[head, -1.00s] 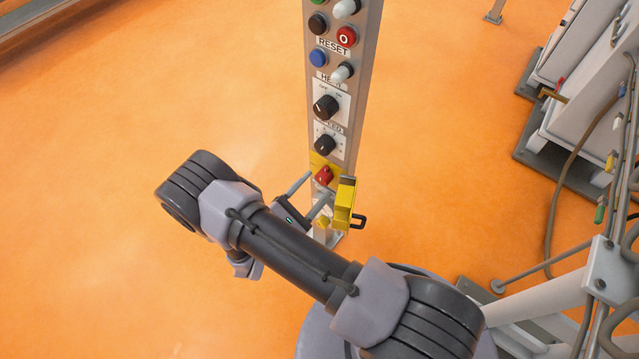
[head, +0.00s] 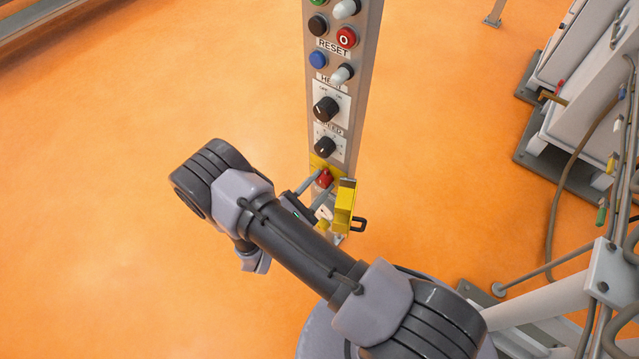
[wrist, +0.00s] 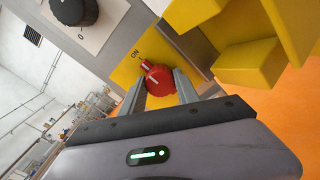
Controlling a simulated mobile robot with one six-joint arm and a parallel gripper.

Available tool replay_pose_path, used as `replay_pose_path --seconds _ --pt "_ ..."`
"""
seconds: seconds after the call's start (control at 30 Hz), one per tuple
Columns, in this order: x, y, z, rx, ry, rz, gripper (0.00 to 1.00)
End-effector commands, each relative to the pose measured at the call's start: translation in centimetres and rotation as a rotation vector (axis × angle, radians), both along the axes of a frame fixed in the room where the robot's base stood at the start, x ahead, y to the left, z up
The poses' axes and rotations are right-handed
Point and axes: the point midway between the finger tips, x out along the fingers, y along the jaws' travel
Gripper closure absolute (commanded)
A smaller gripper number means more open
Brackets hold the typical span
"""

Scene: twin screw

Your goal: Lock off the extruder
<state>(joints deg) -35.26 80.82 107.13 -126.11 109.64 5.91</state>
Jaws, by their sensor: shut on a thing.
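A red rotary switch (head: 325,180) sits on a yellow plate (head: 318,163) low on the grey control column. In the wrist view the red knob (wrist: 159,80) stands between the two fingers of my gripper (wrist: 160,88), which is shut on it. The plate (wrist: 128,72) shows the word ON beside the knob's upper left, where a small red pointer part sticks out. A yellow bracket-like block (head: 345,205) with a dark loop on its right side is mounted just right of the switch. My gripper (head: 322,184) partly hides the switch in the head view.
Above the switch are the speed knob (head: 324,146), the heat knob (head: 326,108) and several buttons. The yellow block (wrist: 250,62) stands close to the right finger. Grey machinery (head: 575,110) with hoses is at the right. Orange floor is clear at the left.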

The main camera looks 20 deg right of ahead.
Motion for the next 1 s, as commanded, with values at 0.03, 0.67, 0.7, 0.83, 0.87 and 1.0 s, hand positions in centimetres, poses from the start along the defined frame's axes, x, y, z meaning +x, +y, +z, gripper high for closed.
replay_pose_path --seconds 0.03,0.67,0.7,0.83,0.87,1.0 --pt "-0.02 0.00 -0.01 -0.004 0.006 0.000 1.00" --pt "-0.01 0.01 0.00 -0.276 0.379 0.000 1.00" --pt "-0.01 0.01 0.00 -0.298 0.410 0.000 1.00" --pt "-0.01 0.01 0.00 -0.371 0.510 0.000 1.00" --pt "-0.01 0.01 0.00 -0.388 0.533 0.000 1.00" --pt "-0.01 0.02 0.00 -0.466 0.641 0.000 1.00"
